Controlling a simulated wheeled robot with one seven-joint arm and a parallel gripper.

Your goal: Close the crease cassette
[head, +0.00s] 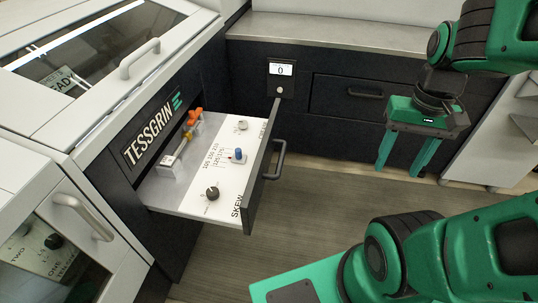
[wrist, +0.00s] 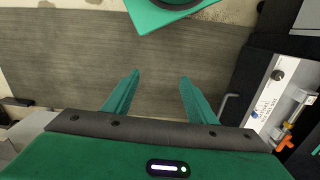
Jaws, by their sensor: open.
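The crease cassette looks to be the drawer (head: 185,200) pulled out of the dark machine front in the head view. Its white top carries knobs, a blue-topped slider (head: 238,156) and an orange-handled clamp (head: 193,118). Its dark front panel (head: 259,180) has a grey bar handle (head: 276,160). The drawer also shows at the right edge of the wrist view (wrist: 262,103), with its handle (wrist: 228,105) nearer the middle. My gripper (head: 403,170) is open and empty, pointing down to the right of the handle and apart from it. Its two fingers (wrist: 151,95) show over bare floor.
A machine with a hinged lid and handle (head: 140,58) stands at left, above a lower door handle (head: 84,215). Behind is a cabinet with a closed drawer (head: 350,95) and a small display (head: 281,69) reading 0. Open floor (head: 310,200) lies between drawer and gripper.

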